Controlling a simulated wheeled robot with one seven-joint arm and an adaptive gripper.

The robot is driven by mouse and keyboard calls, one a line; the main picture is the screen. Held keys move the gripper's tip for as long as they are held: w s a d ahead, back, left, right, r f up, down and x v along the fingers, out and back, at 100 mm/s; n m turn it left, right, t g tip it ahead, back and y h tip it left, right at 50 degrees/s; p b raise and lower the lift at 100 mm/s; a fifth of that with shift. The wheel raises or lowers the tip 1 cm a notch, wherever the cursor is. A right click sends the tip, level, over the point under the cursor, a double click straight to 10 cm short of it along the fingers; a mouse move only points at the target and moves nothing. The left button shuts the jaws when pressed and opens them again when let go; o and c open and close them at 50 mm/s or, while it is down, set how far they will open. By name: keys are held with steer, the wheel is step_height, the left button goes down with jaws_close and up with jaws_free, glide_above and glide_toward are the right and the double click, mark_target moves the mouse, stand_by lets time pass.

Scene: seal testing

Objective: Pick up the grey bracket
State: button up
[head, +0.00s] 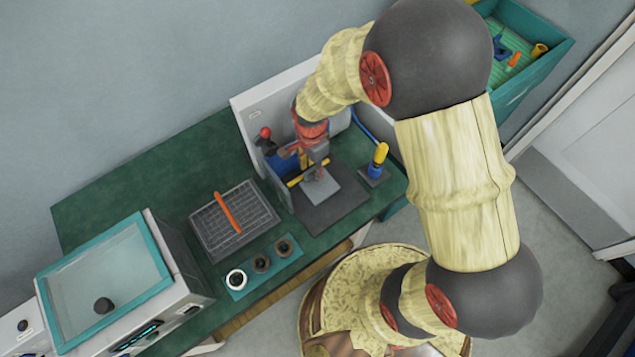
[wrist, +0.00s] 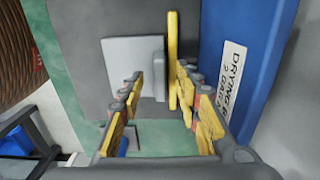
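The grey bracket (wrist: 122,56) is a light grey flat plate with a short upright flange; it lies on a dark grey mat. In the head view the bracket (head: 322,188) sits just below and to the right of my gripper. My gripper (wrist: 158,78) is open, with one segmented yellow-and-grey finger on each side. In the wrist view the flange shows in the gap between the fingers, and the left finger covers part of the plate. I cannot tell whether a finger touches the bracket. In the head view my gripper (head: 313,162) is partly hidden by my wrist.
A yellow bar (wrist: 172,50) stands close right of the flange, beside a blue labelled box (wrist: 240,60). A yellow-and-blue tool (head: 379,158) stands on a small base to the right. A grid tray (head: 262,214) with an orange stick and a teal cup holder (head: 240,294) lie left.

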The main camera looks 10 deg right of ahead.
steer(key=shift+f, duration=0.8)
steer(key=shift+c, duration=0.6)
jaws_close()
steer(key=shift+r, duration=0.1)
